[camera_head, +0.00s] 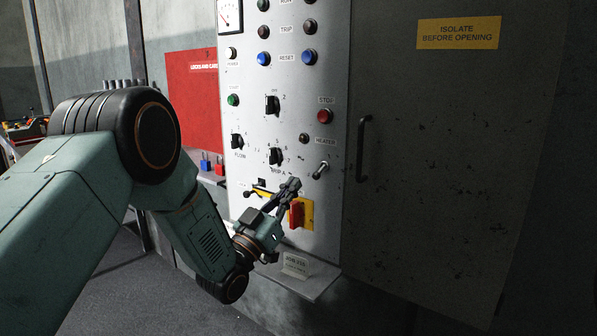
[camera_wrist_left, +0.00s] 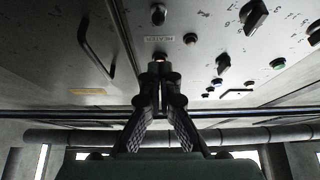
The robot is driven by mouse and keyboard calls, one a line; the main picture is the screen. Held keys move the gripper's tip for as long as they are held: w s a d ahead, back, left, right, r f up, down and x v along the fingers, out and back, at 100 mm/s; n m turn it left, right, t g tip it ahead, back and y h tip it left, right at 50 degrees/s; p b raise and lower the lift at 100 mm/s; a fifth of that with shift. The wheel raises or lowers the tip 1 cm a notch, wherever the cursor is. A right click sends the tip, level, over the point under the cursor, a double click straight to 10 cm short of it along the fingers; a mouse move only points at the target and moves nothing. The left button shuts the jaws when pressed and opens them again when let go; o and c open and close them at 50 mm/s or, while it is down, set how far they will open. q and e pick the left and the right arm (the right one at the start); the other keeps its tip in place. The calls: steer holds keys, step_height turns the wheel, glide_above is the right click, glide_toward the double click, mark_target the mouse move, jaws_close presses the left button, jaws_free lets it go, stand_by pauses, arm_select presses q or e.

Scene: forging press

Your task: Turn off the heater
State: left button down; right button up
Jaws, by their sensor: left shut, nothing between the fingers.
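The heater switch (camera_head: 320,169) is a small metal toggle on the grey panel, below the HEATER label (camera_head: 325,141). Its lever tilts up and to the right in the head view. The small dark heater lamp (camera_head: 304,138) sits left of the label; I cannot tell whether it is lit. My left gripper (camera_head: 293,184) is shut and empty, below and left of the switch, apparently apart from it. In the left wrist view the panel appears upside down. The closed fingertips (camera_wrist_left: 160,72) overlap the red stop button there, and the heater switch (camera_wrist_left: 158,14) shows near the top.
The red stop button (camera_head: 324,116) is just above the heater label. A red rotary handle on a yellow plate (camera_head: 297,214) sits close below my gripper. Selector knobs (camera_head: 275,156) are to the left. A cabinet door handle (camera_head: 362,150) protrudes at right. A ledge (camera_head: 318,285) juts out below.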

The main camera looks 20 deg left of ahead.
arm_select(q)
steer(key=shift+v, duration=1.15)
steer(key=shift+w+d+f, duration=0.1)
steer(key=shift+w+f, duration=0.05)
step_height(320, 180, down, 15)
steer(key=s+a+n+g+y, duration=0.1)
steer(key=s+n+g+y, duration=0.15)
steer(key=g+y, duration=0.3)
steer(key=s+f+n+g+y, duration=0.1)
steer(key=s+f+g, duration=0.5)
steer(key=s+f, duration=0.55)
steer(key=s+f+g, duration=0.3)
steer(key=s+f, duration=0.1)
steer(key=s, duration=0.6)
steer(key=s+f+g+y, duration=0.1)
steer(key=s+f+g, duration=0.3)
steer(key=s, duration=0.7)
steer(key=s+f+g, duration=0.4)
steer(key=s+f, duration=0.1)
steer(key=s, duration=0.5)
steer(key=shift+s+n+y, duration=0.35)
steer(key=shift+s+n, duration=0.05)
steer(key=shift+n, duration=0.05)
